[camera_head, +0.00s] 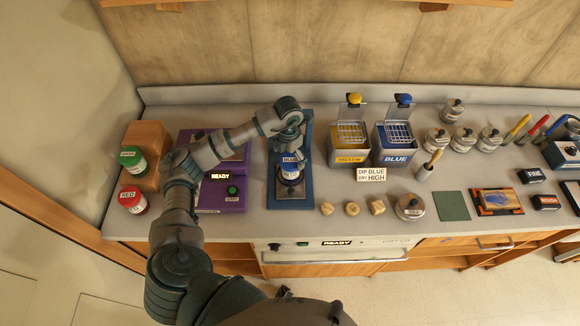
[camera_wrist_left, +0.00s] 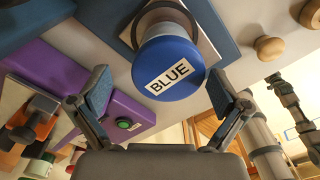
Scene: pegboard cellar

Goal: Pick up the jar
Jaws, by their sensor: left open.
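The jar (camera_head: 290,176) has a blue lid, a pale body and a label. It stands upright on a blue panel (camera_head: 276,196) with a grey inset. My left gripper (camera_head: 291,157) hangs just above and behind it in the head view, partly hiding its lid. In the left wrist view the jar's blue lid (camera_wrist_left: 168,68) with its BLUE label lies ahead between the spread fingers of my left gripper (camera_wrist_left: 160,90). The fingers are open, with gaps showing on both sides of the lid. My right gripper is out of view.
Yellow (camera_head: 349,157) and blue bins (camera_head: 395,158) stand to the right. Several wooden knobs (camera_head: 352,209) and a metal lidded pot (camera_head: 409,208) line the front edge.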

